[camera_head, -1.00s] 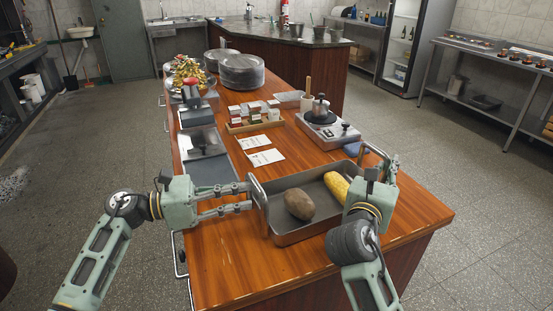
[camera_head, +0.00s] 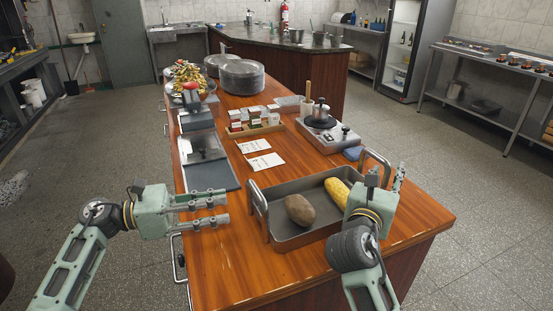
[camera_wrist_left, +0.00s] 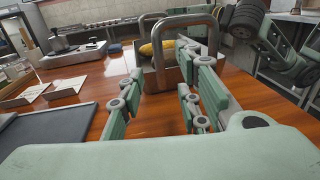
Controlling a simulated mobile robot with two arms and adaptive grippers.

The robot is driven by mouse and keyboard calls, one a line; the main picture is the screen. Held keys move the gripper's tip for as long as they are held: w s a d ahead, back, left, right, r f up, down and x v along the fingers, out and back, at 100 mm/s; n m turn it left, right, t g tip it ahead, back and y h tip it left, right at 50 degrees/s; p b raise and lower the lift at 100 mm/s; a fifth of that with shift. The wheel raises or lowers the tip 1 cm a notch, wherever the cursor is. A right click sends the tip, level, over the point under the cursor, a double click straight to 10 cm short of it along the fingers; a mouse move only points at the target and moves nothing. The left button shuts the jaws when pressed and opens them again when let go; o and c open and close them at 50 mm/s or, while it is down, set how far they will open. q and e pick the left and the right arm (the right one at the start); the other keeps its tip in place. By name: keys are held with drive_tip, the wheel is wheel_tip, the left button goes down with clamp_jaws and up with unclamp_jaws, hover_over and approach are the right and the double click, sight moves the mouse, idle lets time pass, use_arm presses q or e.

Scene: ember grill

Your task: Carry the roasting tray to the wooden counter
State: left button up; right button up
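The grey roasting tray (camera_head: 290,237) rests on the near end of the wooden counter (camera_head: 230,270). A brown potato (camera_head: 300,210) and a yellow corn cob (camera_head: 338,190) lie in it. Its left handle (camera_head: 258,206) and right handle (camera_head: 379,160) stand upright. My left gripper (camera_head: 222,208) is open and empty, left of the left handle and apart from it. In the left wrist view the handle (camera_wrist_left: 186,22) stands beyond the open fingers (camera_wrist_left: 160,92). My right gripper (camera_head: 385,180) is at the tray's right handle; its fingers look spread, with no clear grip.
A dark flat board (camera_head: 210,175) lies left of the tray. Two white cards (camera_head: 260,153), a spice rack (camera_head: 255,125) and a hot plate (camera_head: 327,132) with a small pot stand behind it. The counter's front left is bare.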

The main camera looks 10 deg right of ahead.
use_arm(q)
drive_tip(key=a, duration=0.6)
drive_tip(key=shift+s+f, duration=0.1)
drive_tip(key=shift+s, duration=0.25)
drive_tip(key=shift+a, duration=0.35)
use_arm(e)
drive_tip(key=shift+s+a, duration=0.2)
drive_tip(key=v, duration=1.1)
drive_tip(key=shift+s+a, duration=0.15)
drive_tip(key=shift+s, duration=0.15)
drive_tip(key=o, duration=1.2)
